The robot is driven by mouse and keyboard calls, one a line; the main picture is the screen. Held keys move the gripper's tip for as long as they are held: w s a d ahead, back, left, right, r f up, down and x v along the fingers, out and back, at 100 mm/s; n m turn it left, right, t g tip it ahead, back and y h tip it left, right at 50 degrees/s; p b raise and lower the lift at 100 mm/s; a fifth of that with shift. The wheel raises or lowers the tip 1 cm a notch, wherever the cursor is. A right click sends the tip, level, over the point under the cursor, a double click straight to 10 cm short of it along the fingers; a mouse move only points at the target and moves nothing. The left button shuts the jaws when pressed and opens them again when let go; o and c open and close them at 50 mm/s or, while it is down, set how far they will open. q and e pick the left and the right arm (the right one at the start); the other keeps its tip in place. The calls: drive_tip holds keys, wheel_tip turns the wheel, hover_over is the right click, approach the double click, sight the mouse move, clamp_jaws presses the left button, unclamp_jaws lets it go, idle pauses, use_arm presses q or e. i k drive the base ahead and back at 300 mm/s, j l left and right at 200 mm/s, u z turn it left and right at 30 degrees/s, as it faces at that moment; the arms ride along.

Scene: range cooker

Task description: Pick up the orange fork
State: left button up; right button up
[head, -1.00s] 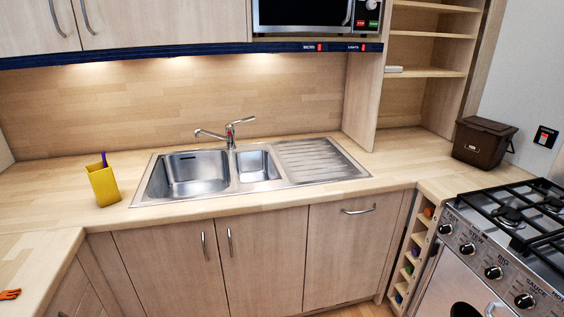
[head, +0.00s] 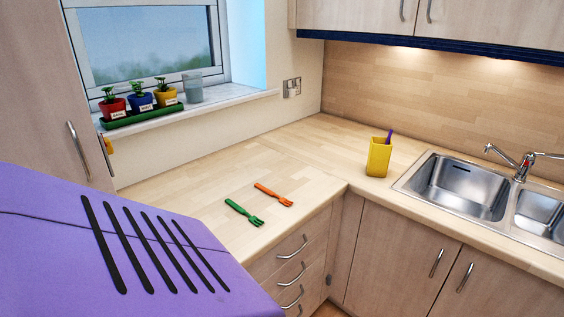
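The orange fork (head: 273,195) lies flat on the wooden worktop, left of the inner corner, with its tines toward the right front edge. A green fork (head: 243,211) lies beside it, a little nearer and to the left, apart from it. Neither of my grippers shows in the head view.
A yellow holder (head: 378,158) with a purple utensil (head: 389,137) stands on the worktop in the corner. The steel sink (head: 456,184) is at the right. A large purple slotted object (head: 120,250) fills the lower left. Potted plants (head: 140,101) stand on the windowsill. The worktop around the forks is clear.

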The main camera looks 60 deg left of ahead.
sight(283, 200)
drive_tip(key=u, duration=1.85)
drive_tip(key=l, duration=0.1)
drive_tip(key=i, duration=0.05)
